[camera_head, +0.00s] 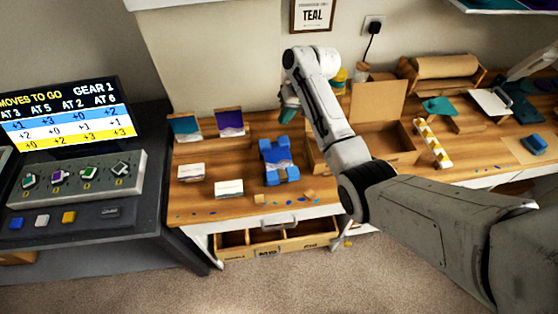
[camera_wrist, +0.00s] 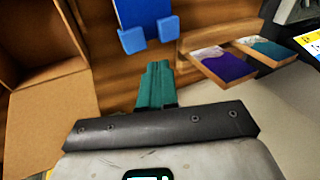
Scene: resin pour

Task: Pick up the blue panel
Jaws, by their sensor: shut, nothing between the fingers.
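A blue piece with blocky corners (camera_head: 279,162) lies on the wooden bench, with a pale grey patch across its middle. It also shows in the wrist view (camera_wrist: 146,14), cut off by the top edge. I cannot tell whether it is one panel or a panel in a holder. My gripper (camera_head: 289,112) is raised behind and slightly right of it, apart from it. In the wrist view the teal fingers (camera_wrist: 155,83) are together, with nothing between them.
Teal (camera_head: 185,127) and purple (camera_head: 230,122) panels stand behind left. White cards (camera_head: 229,188) lie at the bench's front left. An open cardboard box (camera_head: 385,140) stands right of the blue piece. A small blue item (camera_head: 535,144) lies far right. An open drawer (camera_head: 275,243) sticks out below.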

